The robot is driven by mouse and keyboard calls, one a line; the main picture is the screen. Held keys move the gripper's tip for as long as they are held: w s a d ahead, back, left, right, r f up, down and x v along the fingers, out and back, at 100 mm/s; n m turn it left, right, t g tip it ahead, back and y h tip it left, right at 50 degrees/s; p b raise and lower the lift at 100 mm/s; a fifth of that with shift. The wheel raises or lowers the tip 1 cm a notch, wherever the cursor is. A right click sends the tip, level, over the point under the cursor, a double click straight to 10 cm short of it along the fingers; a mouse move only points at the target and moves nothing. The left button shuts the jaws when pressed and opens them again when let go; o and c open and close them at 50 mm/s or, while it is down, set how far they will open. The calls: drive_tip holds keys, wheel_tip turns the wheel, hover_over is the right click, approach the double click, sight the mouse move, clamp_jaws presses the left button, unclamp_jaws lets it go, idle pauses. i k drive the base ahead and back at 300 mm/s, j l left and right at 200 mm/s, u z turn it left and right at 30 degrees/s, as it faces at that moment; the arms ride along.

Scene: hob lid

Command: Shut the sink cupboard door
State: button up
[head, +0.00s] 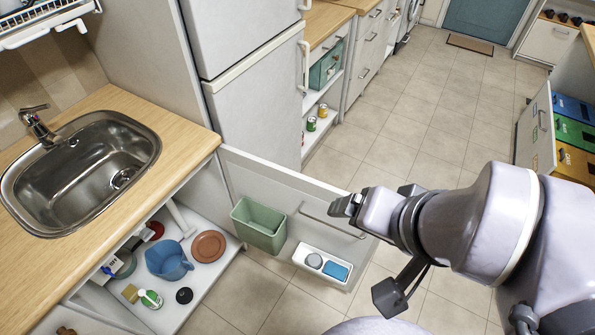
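The sink cupboard door (262,180) stands wide open, swung out from the cupboard's right side beside the fridge. Its inner face shows, carrying a green bin (258,226), a rail (318,219) and a white tray (322,266) with a grey round thing and a blue block. The sink cupboard (213,285) is open below the sink, with its shelf in view. My gripper (344,206) is close to the top of the door near its free end, overlapping it in view. I cannot tell whether it touches the door, or whether its dark fingers are apart.
The cupboard holds a blue jug (168,260), a brown dish (208,246), a green-and-white bottle (150,299) and other small items, all inside it. The steel sink (85,170) is above. The fridge (250,100) stands behind the door. Tiled floor (425,115) is clear beyond.

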sight(280, 211)
drive_tip(key=i+l+u, duration=0.2)
drive_tip(key=l+u, duration=0.15)
drive_tip(key=i+l+u, duration=0.15)
drive_tip(key=l+u, duration=0.25)
drive_tip(key=l, duration=0.2)
drive_tip(key=l+u, duration=0.35)
drive_tip(key=l, duration=0.2)
drive_tip(key=l+u, duration=0.4)
drive_tip(key=l, duration=0.15)
drive_tip(key=l+u, duration=0.35)
drive_tip(key=l, duration=0.2)
drive_tip(key=k+l+u, duration=0.15)
drive_tip(key=l+u, duration=0.25)
drive_tip(key=k+l+u, duration=0.35)
drive_tip(key=l, duration=0.25)
drive_tip(key=k+l+u, duration=0.15)
drive_tip(key=l+u, duration=0.25)
drive_tip(key=i+l+u, duration=0.1)
drive_tip(key=l+u, duration=0.15)
drive_tip(key=u, duration=0.2)
drive_tip(key=l+u, duration=0.25)
drive_tip(key=u, duration=0.2)
drive_tip(key=i+l+u, duration=0.1)
drive_tip(key=l+u, duration=0.35)
drive_tip(key=j, duration=0.15)
